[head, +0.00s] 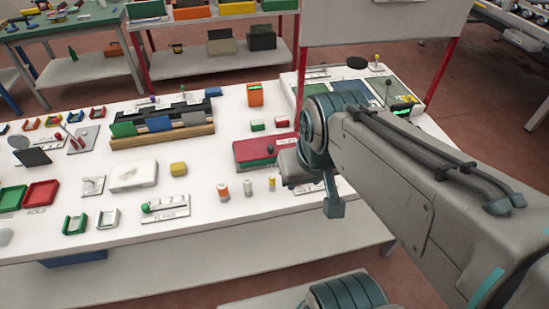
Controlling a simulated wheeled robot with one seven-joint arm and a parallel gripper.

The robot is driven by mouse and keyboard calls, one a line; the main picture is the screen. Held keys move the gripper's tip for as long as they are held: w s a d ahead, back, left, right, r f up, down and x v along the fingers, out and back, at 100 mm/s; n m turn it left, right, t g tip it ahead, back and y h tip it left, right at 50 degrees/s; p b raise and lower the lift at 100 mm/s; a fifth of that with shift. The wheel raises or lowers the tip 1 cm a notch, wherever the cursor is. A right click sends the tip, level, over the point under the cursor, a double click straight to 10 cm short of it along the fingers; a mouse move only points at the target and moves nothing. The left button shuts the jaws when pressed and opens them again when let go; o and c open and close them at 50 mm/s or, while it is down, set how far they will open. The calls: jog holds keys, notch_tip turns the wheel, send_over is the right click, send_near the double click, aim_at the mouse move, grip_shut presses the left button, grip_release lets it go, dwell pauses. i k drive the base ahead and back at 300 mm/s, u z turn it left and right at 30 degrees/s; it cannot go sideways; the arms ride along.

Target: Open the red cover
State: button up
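The red cover (254,147) is the flat red top of a low box on the white worktable, just left of my arm's wrist. A small dark knob stands on or beside it, and a dark green strip shows along its front side. The cover looks flat and lowered, but its right end is hidden behind my wrist. My gripper (334,207) hangs at the end of the arm, right of the red box and toward the front. Only a small teal part of it shows, so its fingers cannot be made out. I cannot tell whether it touches anything.
Small cylinders (222,191) stand in front of the red box. Small green and red blocks (257,125) and an orange box (255,95) are behind it. A panel with a green display (401,112) is at the back right. Bare white tabletop (215,165) lies left of the box.

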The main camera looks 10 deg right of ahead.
aim_at(268, 143)
jog(key=k, duration=0.9)
jog(key=z, duration=0.7)
jog(key=i, duration=1.4)
jog(key=u, duration=0.75)
